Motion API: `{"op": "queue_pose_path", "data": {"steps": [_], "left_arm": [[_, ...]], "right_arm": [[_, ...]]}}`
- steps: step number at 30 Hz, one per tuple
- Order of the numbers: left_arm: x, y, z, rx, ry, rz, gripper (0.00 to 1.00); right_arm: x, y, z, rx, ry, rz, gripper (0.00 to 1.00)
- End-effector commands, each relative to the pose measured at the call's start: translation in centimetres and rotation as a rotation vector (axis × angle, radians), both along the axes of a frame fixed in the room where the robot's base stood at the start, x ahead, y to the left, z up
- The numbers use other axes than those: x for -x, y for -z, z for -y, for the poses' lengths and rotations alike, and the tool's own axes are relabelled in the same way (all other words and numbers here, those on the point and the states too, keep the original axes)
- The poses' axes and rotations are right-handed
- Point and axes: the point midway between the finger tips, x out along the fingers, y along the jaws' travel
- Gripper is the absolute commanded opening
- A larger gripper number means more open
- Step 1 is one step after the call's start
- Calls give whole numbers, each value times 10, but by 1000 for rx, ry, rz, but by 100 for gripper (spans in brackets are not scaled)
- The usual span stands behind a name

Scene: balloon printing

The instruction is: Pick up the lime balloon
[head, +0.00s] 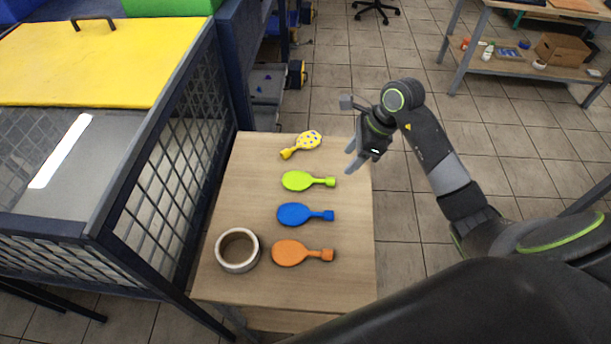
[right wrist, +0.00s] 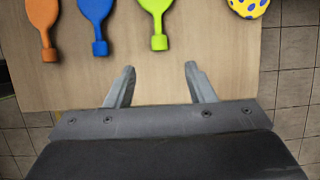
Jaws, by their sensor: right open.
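The lime balloon (head: 299,181) lies flat on the wooden table, its neck pointing right in the head view. It also shows in the right wrist view (right wrist: 156,8), cut off by the top edge, with its neck toward my gripper. My right gripper (head: 351,158) is open and empty at the table's right edge, a little to the right of and beyond the lime balloon's neck. In the right wrist view its two fingers (right wrist: 158,76) are spread apart, with bare table between them and the lime balloon. My left gripper is not in view.
A blue balloon (head: 296,214) and an orange balloon (head: 291,252) lie nearer on the table (head: 345,285). A yellow balloon with blue dots (head: 308,140) lies beyond the lime one. A white-rimmed ring (head: 222,262) sits at the near left. A mesh-sided bin (head: 166,160) borders the table's left.

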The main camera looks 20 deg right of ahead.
Motion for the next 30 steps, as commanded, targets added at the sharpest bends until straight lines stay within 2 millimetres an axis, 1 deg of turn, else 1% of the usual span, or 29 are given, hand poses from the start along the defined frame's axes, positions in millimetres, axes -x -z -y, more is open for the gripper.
{"op": "queue_pose_path", "data": {"steps": [1,6,10,14,19,21,24,30], "left_arm": [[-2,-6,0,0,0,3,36],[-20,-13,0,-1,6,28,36],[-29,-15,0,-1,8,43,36],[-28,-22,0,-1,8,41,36],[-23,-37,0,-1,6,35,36],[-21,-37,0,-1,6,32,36],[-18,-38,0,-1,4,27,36],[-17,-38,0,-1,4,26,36]], "right_arm": [[-1,7,-5,-7,1,-5,49],[-6,32,-13,-4,2,-2,49],[-7,41,-16,-1,0,0,49],[-9,47,-20,-3,0,-2,49],[-12,65,-31,-4,0,-4,49],[-14,76,-33,-4,2,-3,49],[-16,84,-36,-3,0,-1,49],[-16,89,-37,0,-1,2,49]]}}
